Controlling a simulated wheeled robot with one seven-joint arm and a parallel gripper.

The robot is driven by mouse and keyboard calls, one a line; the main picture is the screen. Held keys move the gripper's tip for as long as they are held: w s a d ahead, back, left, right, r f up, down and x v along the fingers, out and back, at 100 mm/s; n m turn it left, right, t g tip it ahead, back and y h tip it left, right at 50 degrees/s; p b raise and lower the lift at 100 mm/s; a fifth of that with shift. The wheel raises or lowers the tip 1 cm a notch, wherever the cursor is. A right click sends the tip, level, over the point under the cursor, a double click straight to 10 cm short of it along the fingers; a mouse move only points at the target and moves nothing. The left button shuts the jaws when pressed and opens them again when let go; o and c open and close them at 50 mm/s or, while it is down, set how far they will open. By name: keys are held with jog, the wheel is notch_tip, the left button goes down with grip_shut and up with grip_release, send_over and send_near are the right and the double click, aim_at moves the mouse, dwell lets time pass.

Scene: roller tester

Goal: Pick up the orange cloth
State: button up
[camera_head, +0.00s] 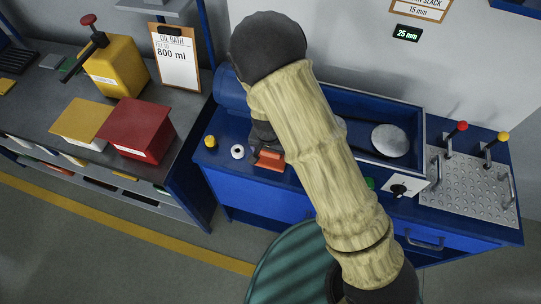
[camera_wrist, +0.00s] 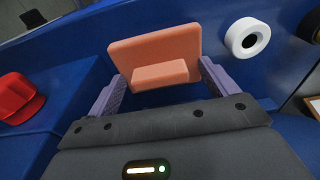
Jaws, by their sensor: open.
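The orange cloth (camera_wrist: 152,50) shows in the wrist view as a flat salmon-orange piece with a raised ridge along its near side. It lies on the blue bench top. My gripper (camera_wrist: 160,74) has its two purple fingers apart, one on each side of the cloth's near part. I cannot tell whether either finger touches it. In the head view the cloth (camera_head: 268,158) is a small orange patch on the bench beside my arm, partly hidden. My arm covers most of the gripper there.
A white ring (camera_head: 237,152) and a yellow cap (camera_head: 210,141) stand left of the cloth on the blue bench (camera_head: 225,172). A red knob (camera_wrist: 18,97) shows at the wrist view's left. A blue tray with a metal disc (camera_head: 390,140) and levers (camera_head: 461,127) are on the right.

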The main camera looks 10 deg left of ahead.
jog(key=c, duration=1.1)
jog(key=shift+o, duration=0.2)
jog(key=shift+r, duration=0.1)
notch_tip(320, 180, up, 10)
